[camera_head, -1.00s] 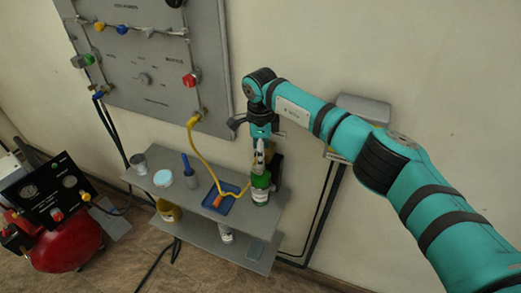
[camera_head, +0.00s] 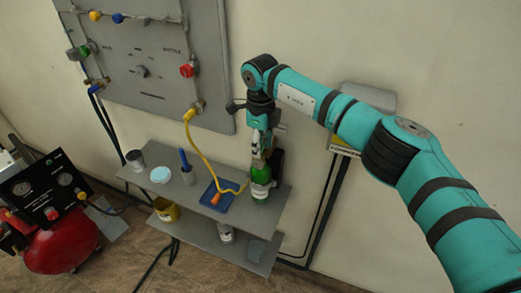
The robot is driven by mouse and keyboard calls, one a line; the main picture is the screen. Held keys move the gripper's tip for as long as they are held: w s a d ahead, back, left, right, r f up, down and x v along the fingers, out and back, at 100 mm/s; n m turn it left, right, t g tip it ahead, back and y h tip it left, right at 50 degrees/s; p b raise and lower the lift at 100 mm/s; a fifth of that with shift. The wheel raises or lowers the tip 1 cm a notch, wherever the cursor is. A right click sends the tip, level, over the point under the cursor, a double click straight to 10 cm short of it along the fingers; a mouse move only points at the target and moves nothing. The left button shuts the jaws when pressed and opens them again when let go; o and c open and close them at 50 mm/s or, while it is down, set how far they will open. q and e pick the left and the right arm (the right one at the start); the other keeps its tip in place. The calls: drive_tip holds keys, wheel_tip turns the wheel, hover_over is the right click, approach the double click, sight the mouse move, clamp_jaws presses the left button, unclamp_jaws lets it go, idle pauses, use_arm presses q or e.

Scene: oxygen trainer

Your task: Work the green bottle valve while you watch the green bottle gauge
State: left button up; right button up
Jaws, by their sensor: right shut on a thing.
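The green bottle (camera_head: 260,183) with a white label stands upright at the right end of the upper grey shelf. My right gripper (camera_head: 260,154) is over its top and shut on it, at the valve. The valve itself is mostly hidden by the gripper, and I cannot make out the green bottle gauge. My left gripper is not in view.
A blue tray (camera_head: 218,196) with a yellow hose (camera_head: 199,150) lies left of the bottle. A grey cup (camera_head: 135,160), a pale blue disc (camera_head: 160,174) and a blue-handled tool (camera_head: 187,167) share the shelf (camera_head: 149,184). A valve panel (camera_head: 150,60) hangs behind; a red tank (camera_head: 62,245) stands left.

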drive_tip(key=o, duration=1.2)
drive_tip(key=shift+c, duration=0.2)
wheel_tip(320, 180, up, 12)
idle(0.5)
